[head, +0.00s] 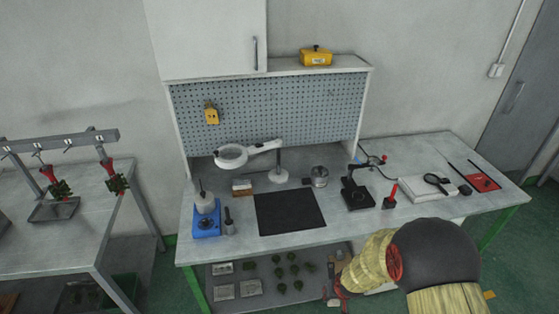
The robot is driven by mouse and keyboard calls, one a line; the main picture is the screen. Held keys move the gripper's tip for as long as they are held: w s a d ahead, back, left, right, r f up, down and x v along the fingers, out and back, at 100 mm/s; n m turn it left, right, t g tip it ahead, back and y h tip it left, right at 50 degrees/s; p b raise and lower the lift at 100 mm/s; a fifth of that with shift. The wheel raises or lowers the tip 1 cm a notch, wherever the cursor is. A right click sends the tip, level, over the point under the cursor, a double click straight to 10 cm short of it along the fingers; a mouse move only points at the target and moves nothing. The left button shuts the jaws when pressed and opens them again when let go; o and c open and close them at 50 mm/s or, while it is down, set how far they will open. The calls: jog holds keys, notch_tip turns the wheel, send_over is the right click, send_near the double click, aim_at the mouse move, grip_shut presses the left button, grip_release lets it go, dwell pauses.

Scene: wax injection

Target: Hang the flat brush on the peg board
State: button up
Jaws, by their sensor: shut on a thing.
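The peg board (285,112) is a grey-blue perforated panel upright at the back of the workbench. A small yellow item (211,115) hangs at its left; most of the board is bare. My gripper (336,285) is low at the bottom right of centre, in front of the bench's front edge and well below the board. It is shut on a small, thin thing that seems to be the flat brush (333,302), with a pale end pointing down. The brush is small here and partly hidden by the gripper, so its exact shape is unclear.
The workbench (235,246) carries a magnifier lamp (232,156), a black mat (290,212), a blue device (206,222) and a black stand (358,196). A yellow box (316,56) sits on the shelf above. A lower shelf holds several green pieces. A second table stands left.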

jog(key=shift+a+r+t+p, duration=0.3)
jog(key=shift+a+r+p, duration=0.15)
jog(key=shift+r, duration=0.35)
jog(key=w+a+r+t+y+p, duration=0.1)
jog(key=w+a+r+t+p, duration=0.1)
jog(key=r, duration=0.8)
jog(key=w+a+r+n+t+y+p, duration=0.1)
jog(key=w+a+r+t+p, duration=0.2)
jog(key=r, duration=0.8)
jog(key=w+a+r+n+t+y+p, duration=0.1)
jog(key=w+a+r+t+p, duration=0.2)
jog(key=r, duration=0.8)
jog(key=a+t, duration=0.2)
jog(key=a, duration=0.1)
jog(key=shift+w+a+r+t+y, duration=0.2)
jog(key=shift+t+y, duration=0.1)
jog(key=shift+y, duration=0.1)
